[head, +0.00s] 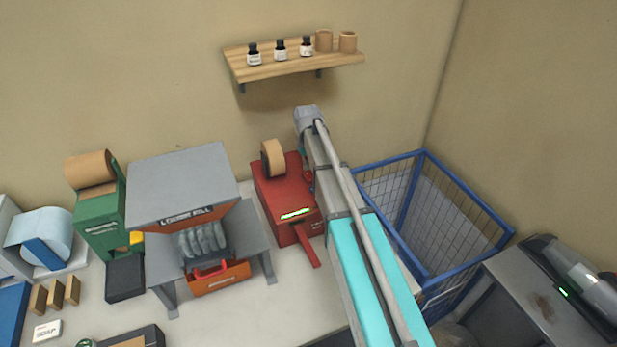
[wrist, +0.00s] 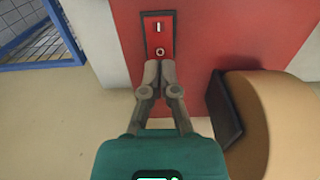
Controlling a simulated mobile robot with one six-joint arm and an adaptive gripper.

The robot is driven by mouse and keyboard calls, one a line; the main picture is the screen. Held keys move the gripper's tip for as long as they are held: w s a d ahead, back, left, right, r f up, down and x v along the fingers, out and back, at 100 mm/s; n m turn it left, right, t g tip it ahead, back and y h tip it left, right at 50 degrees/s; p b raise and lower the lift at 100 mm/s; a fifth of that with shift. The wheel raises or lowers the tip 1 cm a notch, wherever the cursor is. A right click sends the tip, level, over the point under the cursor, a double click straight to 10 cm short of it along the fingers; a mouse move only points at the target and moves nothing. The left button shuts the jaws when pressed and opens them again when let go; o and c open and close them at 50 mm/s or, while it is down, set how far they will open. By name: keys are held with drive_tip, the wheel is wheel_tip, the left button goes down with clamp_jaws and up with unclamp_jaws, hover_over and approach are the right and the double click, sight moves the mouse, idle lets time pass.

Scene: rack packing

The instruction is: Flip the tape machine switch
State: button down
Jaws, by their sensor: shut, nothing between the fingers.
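The red tape machine (head: 279,190) stands on the table with a tan tape roll (head: 273,157) on top and a lit green strip on its front. In the wrist view its red side (wrist: 208,40) carries a switch (wrist: 160,36) with a dark frame and I and O marks. My gripper (wrist: 160,64) is shut and empty, its fingertips just below the O end of the switch in the picture. I cannot tell whether they touch it. In the head view my arm hides the gripper and the switch.
A grey bench unit (head: 180,178) with an orange drawer stands left of the machine, and a green dispenser (head: 98,220) beyond it. A blue wire cart (head: 425,215) is to the right. A wooden shelf (head: 295,66) with bottles hangs above.

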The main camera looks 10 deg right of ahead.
sight(307, 174)
drive_tip(key=shift+f+b, duration=1.2)
idle(1.1)
drive_tip(key=shift+r, duration=0.1)
drive_tip(key=shift+r+p, duration=3.45)
drive_tip(key=shift+p, duration=0.1)
drive_tip(key=s+f+m+b, duration=0.1)
drive_tip(key=s+f+b, duration=0.3)
drive_tip(key=s, duration=0.9)
drive_tip(key=s+f+m+b, duration=0.1)
drive_tip(key=s+f+b, duration=0.3)
drive_tip(key=s, duration=0.9)
drive_tip(key=shift+f, duration=0.25)
drive_tip(key=shift+s, duration=0.1)
